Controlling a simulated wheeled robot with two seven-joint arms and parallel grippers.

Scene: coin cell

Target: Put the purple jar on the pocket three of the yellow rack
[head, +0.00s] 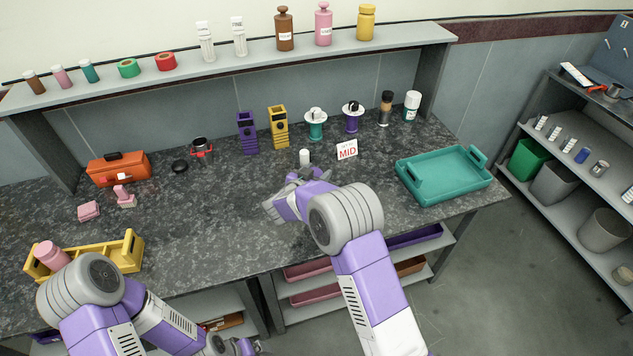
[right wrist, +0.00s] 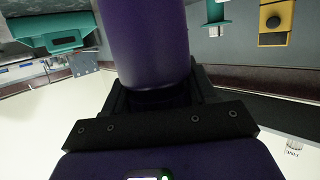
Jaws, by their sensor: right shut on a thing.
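The purple jar (right wrist: 145,45) fills the top middle of the right wrist view, held between the jaws of my right gripper (right wrist: 155,95). In the head view my right gripper (head: 297,182) is over the middle of the bench, and its own arm hides most of the jar. The yellow rack (head: 120,252) is at the bench's front left, far from that gripper. A pink jar (head: 52,254) sits in its leftmost pocket; the pockets to the right look empty.
A small white cylinder (head: 304,157) shows just behind my right gripper. A MID sign (head: 347,149) and a teal tray (head: 443,178) are to the right. An orange toolbox (head: 118,169) and pink blocks (head: 89,211) stand at left. Bench between gripper and rack is clear.

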